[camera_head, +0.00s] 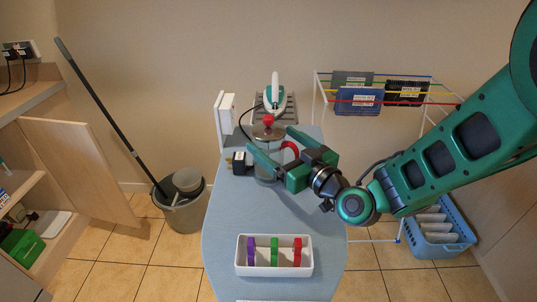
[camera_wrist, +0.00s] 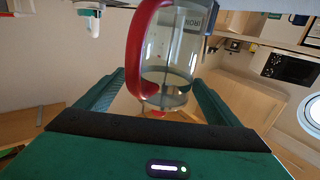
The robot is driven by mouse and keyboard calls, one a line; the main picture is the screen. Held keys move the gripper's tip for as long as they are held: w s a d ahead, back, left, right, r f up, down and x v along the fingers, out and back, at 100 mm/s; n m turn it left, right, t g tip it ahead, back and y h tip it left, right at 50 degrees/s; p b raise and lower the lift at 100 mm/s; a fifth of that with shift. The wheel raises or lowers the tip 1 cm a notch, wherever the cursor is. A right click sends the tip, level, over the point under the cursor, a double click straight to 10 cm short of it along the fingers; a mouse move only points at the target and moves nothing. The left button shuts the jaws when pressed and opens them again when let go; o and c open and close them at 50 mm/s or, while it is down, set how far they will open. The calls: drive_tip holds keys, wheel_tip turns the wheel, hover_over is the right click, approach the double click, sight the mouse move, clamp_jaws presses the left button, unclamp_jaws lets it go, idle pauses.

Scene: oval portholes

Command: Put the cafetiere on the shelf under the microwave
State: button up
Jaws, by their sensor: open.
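The cafetiere (camera_head: 268,174) stands on the blue ironing board, with a glass body, a red knob on top and a red handle on its right side. In the wrist view the cafetiere (camera_wrist: 175,55) shows upside down, its red handle at the left. My gripper (camera_head: 271,140) is open, with its fingers either side of the cafetiere's upper part. I cannot tell whether they touch it. In the wrist view a black appliance (camera_wrist: 290,68), apparently the microwave, is at the far right. The shelf under it is not clear to me.
A bucket (camera_head: 181,210) with a mop stands left, near an open cupboard door (camera_head: 80,170). A drying rack (camera_head: 316,105) and blue basket (camera_head: 437,240) are right.

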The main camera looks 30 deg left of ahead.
drive_tip(key=shift+s+a, duration=0.1)
drive_tip(key=shift+a, duration=0.05)
drive_tip(key=c, duration=2.2)
drive_tip(key=shift+o, duration=0.2)
drive_tip(key=shift+r, duration=0.15)
